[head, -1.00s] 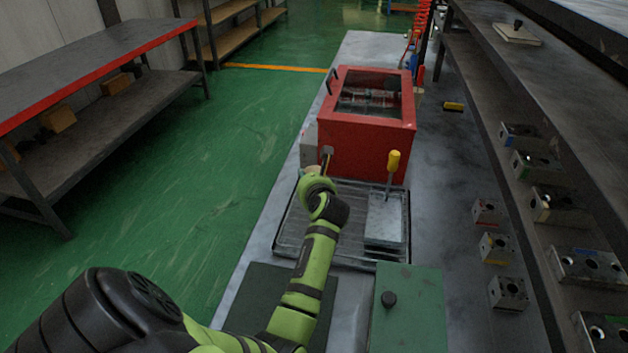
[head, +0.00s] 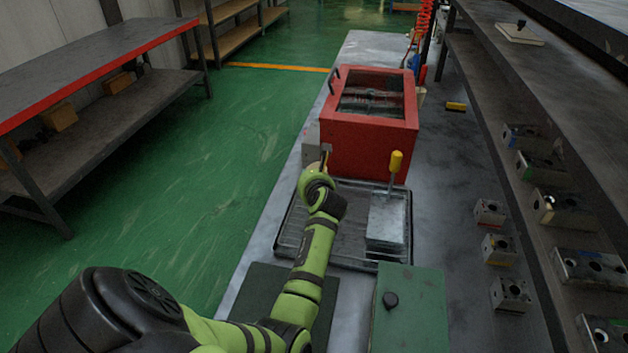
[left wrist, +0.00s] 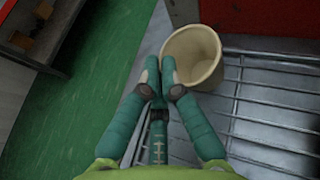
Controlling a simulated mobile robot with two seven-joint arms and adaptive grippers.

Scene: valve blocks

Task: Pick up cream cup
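The cream cup (left wrist: 198,52) shows in the left wrist view at top centre, with its open mouth toward the camera. It is beside the wire rack. My left gripper (left wrist: 161,78) has its two teal fingers drawn nearly together at the cup's left rim. The cup's thin wall appears pinched between the fingertips, though the contact is partly hidden by the fingers. In the head view my left arm reaches to the red box's front left corner, and the hand hides most of the cup. My right gripper is not in view.
A red box (head: 368,150) with an open-framed top stands just beyond the hand. The tray with a wire rack (head: 290,236) lies below the arm. A metal block with a yellow-handled tool (head: 395,163) is to the right. Valve blocks (head: 490,211) line the right side.

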